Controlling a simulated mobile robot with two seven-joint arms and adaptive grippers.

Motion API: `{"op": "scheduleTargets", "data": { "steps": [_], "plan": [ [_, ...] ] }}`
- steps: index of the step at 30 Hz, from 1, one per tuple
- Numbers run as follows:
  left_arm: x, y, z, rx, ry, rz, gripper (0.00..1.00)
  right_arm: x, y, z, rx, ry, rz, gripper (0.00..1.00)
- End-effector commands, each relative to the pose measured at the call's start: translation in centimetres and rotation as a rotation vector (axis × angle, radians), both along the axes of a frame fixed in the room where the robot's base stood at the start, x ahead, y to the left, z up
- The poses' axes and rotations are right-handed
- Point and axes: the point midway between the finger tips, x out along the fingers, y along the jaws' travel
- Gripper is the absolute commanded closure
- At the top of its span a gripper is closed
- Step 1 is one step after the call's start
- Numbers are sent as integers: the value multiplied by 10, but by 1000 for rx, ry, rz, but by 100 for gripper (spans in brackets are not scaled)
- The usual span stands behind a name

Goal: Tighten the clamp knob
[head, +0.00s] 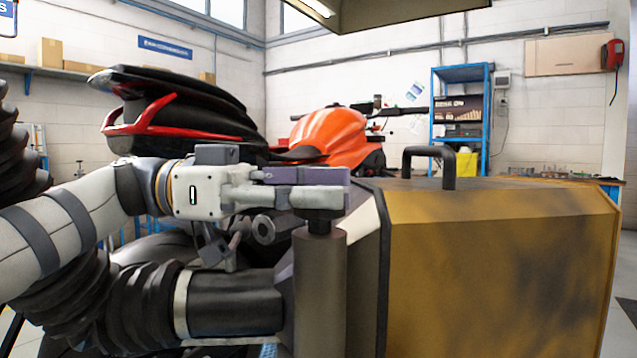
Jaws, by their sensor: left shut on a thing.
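My left gripper (318,188) comes in from the left, its fingers level and pointing right. Its fingers are shut at the narrow top of a dark upright cylinder (320,285), on what appears to be the clamp knob. The fingers hide most of the knob, so its shape and how far it is turned cannot be told. The cylinder stands at the left end of a large worn yellow-brown housing (500,265). My right gripper is not in view.
A black handle (448,165) rises from the housing top. A ribbed black hose (110,310) joins the housing's left end. Behind stands a motorcycle with an orange tank (328,135) and dark tail (190,105). A blue shelf (462,120) stands at the back wall.

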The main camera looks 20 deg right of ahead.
Motion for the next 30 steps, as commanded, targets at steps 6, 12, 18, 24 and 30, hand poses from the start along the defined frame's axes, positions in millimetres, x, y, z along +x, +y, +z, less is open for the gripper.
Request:
{"op": "scheduleTargets", "data": {
  "steps": [6,12,18,24,30],
  "plan": [
    [-1,-1,1,1,1,-35,87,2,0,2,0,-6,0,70],
    [-1,-1,0,2,3,-42,87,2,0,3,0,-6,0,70],
    [-1,-1,0,2,2,-43,87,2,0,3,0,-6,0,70],
    [-1,-1,0,2,2,-42,37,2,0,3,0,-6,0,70],
    [-1,-1,0,2,1,-40,37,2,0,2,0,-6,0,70]
  ]
}}
